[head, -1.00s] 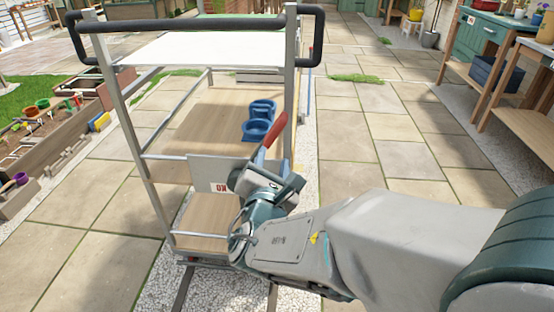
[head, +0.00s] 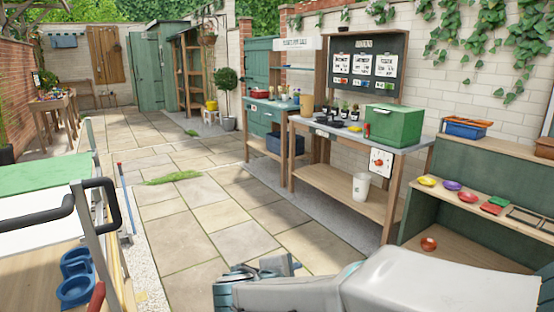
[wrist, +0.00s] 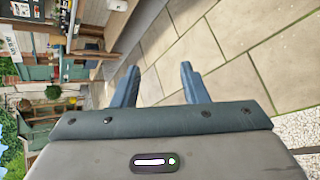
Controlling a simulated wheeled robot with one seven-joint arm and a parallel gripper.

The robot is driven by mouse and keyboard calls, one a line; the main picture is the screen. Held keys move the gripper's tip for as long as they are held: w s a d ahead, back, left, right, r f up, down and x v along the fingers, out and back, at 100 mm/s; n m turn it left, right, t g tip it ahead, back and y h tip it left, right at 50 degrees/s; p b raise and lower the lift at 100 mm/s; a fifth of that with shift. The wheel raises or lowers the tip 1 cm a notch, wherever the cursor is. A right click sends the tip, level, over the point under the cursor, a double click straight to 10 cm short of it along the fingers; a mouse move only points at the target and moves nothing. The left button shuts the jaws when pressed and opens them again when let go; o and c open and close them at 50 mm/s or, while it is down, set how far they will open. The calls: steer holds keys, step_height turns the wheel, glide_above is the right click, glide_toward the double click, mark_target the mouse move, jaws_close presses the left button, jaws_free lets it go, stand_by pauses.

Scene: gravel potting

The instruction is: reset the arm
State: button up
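My gripper shows in the wrist view (wrist: 158,88). Its two blue-grey fingers stand apart with nothing between them, and paving lies beyond them. In the head view my arm reaches in along the bottom right, and the wrist end sits at the lower middle over the paving, right of the cart. The fingertips do not show clearly in the head view.
A wheeled cart with a black handle (head: 42,217) stands at the left, holding blue cups (head: 76,280). A potting bench (head: 350,195) with a green box (head: 394,126) and a green-backed bench (head: 480,180) stand at the right. Paving (head: 190,215) between them is clear.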

steer(key=s+d+r+m+g+p, duration=0.45)
steer(key=s+d+m+p, duration=0.2)
steer(key=d, duration=0.35)
steer(key=s+d+r+m+g+y+p, duration=0.1)
steer(key=s+r+m+y+p, duration=0.4)
steer(key=m, duration=0.6)
steer(key=shift+s+d+r+g+y+p, duration=0.2)
steer(key=shift+s+r+g+y+p, duration=0.3)
steer(key=shift+s+g+p, duration=0.5)
steer(key=shift+s+t, duration=0.1)
steer(key=shift+t, duration=0.15)
steer(key=shift+c, duration=0.4)
steer(key=shift+a, duration=0.2)
